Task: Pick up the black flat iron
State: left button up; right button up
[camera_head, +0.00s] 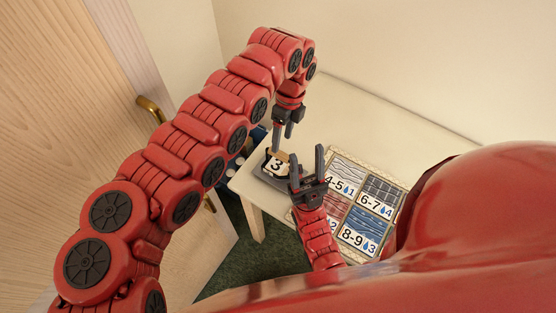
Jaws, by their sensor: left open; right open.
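A small black object with a pale label reading "3", apparently the flat iron (268,180), sits near the left edge of a white table. A tan piece shows on its top. My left gripper (283,142) comes down from above with its jaws open, just over the iron's top; I cannot tell whether it touches. My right gripper (307,160) is open and empty, its fingers pointing up, just right of the iron. It hides part of the iron's right side.
A framed chart (352,201) with numbers and water drops lies on the white table (370,125), right of the iron; my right arm covers part of it. A wooden door (90,120) with a brass handle (151,106) stands at left. The table's far part is clear.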

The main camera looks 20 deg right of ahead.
aim_at(278, 154)
pick_arm(q)
jog(key=shift+s+a+f, duration=0.15)
jog(key=shift+s+f, duration=0.05)
jog(key=shift+f, duration=0.65)
jog(key=shift+a+f+p, duration=0.2)
jog(key=shift+f+p, duration=0.2)
jog(key=shift+p, duration=0.2)
jog(key=f, duration=0.1)
jog(key=f+p, duration=0.1)
jog(key=a+f, duration=0.1)
jog(key=shift+s+f+p, duration=0.25)
jog(key=shift+f+p, duration=0.15)
jog(key=shift+f, duration=0.3)
jog(key=shift+w, duration=0.1)
grip_shut()
